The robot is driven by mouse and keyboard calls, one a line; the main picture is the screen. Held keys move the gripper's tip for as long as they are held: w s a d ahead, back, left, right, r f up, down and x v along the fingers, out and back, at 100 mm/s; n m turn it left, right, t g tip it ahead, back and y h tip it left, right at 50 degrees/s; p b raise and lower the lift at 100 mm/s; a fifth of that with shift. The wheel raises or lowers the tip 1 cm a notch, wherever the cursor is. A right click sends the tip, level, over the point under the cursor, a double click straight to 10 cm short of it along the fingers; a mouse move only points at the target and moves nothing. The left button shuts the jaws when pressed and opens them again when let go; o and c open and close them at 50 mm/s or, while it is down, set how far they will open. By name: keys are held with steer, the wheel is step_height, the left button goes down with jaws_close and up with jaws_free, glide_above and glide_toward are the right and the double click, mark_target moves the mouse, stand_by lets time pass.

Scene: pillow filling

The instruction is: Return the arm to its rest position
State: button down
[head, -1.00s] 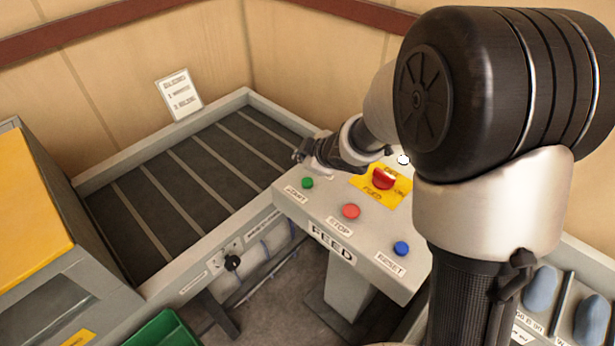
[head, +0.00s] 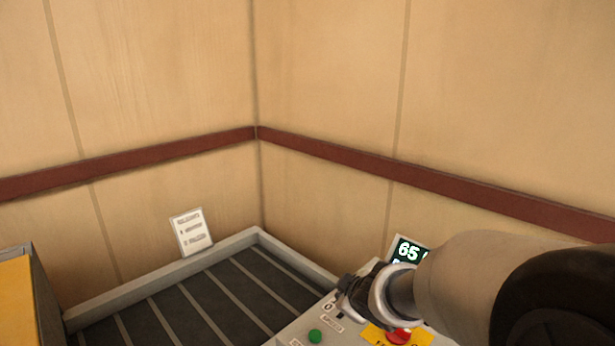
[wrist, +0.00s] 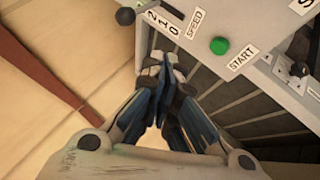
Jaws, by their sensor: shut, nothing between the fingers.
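My gripper shows in the wrist view (wrist: 163,65) with its fingertips together and nothing between them. In the head view my arm comes in from the lower right, and its wrist end (head: 360,290) is over the far left part of the feed control panel (head: 287,336). The fingertips are hard to make out there. The green START button (wrist: 219,45) and the SPEED label with 2, 1, 0 marks (wrist: 194,24) lie beyond the fingers in the wrist view. My gripper appears apart from the button.
A dark slatted conveyor (head: 215,305) with a grey rim lies left of the panel. Wooden walls with a red-brown rail (head: 330,155) close off the back. A yellow-topped machine (head: 15,300) stands left.

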steer(key=s+d+r+m+h, duration=0.1)
steer(key=s+d+r+m, duration=0.15)
steer(key=s, duration=0.25)
steer(key=s+d+r+m+g+h, duration=0.1)
steer(key=s+d+m, duration=0.1)
steer(key=s+d, duration=0.15)
steer(key=s+d+r+m+h, duration=0.1)
steer(key=s+d+r+m, duration=0.1)
steer(key=s, duration=0.3)
steer(key=s+a+f+m+g+y+b, duration=0.1)
steer(key=s+a+m+g+y, duration=0.1)
steer(key=s, duration=1.6)
steer(key=shift+a+m+g, duration=0.4)
steer(key=shift+m+g, duration=0.3)
steer(key=shift+m, duration=0.35)
steer(key=shift+d+f, duration=0.1)
steer(key=shift+d, duration=0.05)
